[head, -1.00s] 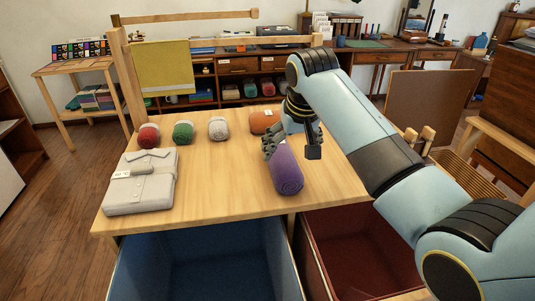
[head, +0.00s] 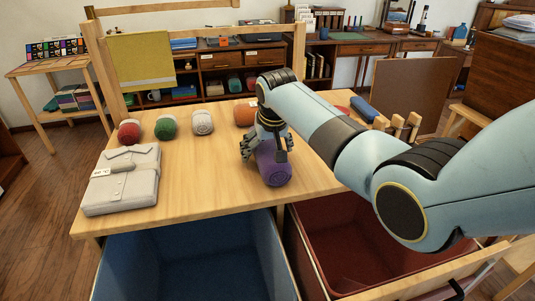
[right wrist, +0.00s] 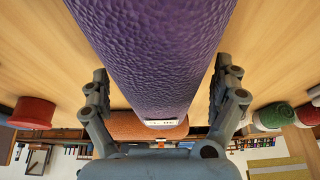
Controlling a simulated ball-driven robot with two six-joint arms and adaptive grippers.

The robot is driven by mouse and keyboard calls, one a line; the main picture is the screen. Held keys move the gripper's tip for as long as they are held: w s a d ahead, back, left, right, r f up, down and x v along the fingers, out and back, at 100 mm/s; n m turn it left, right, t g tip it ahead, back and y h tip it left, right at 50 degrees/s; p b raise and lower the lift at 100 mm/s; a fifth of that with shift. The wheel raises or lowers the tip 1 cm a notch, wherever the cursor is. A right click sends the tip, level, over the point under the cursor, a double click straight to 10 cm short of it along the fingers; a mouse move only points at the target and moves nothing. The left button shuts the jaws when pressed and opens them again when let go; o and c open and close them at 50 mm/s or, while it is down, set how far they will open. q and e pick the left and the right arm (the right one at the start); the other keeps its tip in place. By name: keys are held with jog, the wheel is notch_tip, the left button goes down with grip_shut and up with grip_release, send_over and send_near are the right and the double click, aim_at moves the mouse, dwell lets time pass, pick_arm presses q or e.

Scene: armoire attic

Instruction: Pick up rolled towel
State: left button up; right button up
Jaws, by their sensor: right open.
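The rolled towel (head: 273,168) is purple and lies on the wooden table near its front edge, one spiral end facing me. My right gripper (head: 264,150) is over it from above, with its fingers spread on either side of the roll. In the right wrist view the purple towel (right wrist: 150,50) fills the space between the two open fingers (right wrist: 160,88), with a small white label at its lower end. Gaps show between the fingers and the roll. My left gripper is not in view.
A folded grey shirt (head: 122,185) lies at left. A blue bin (head: 190,255) and a red bin (head: 345,240) are below the front edge. A yellow towel (head: 140,60) hangs behind.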

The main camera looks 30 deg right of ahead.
jog(key=shift+r, duration=0.1)
jog(key=c, duration=1.4)
jog(key=shift+o, duration=0.2)
jog(key=shift+r, duration=0.5)
notch_tip(320, 180, up, 3)
jog(key=shift+r+p, duration=0.1)
jog(key=shift+p, duration=0.25)
jog(key=s+d+r+p, duration=0.1)
jog(key=s+d+r, duration=0.4)
jog(key=s, duration=0.5)
jog(key=shift+d+r+p, duration=0.3)
jog(key=shift+r+p, duration=0.05)
jog(key=shift+r, duration=0.55)
jog(key=shift+s, duration=0.1)
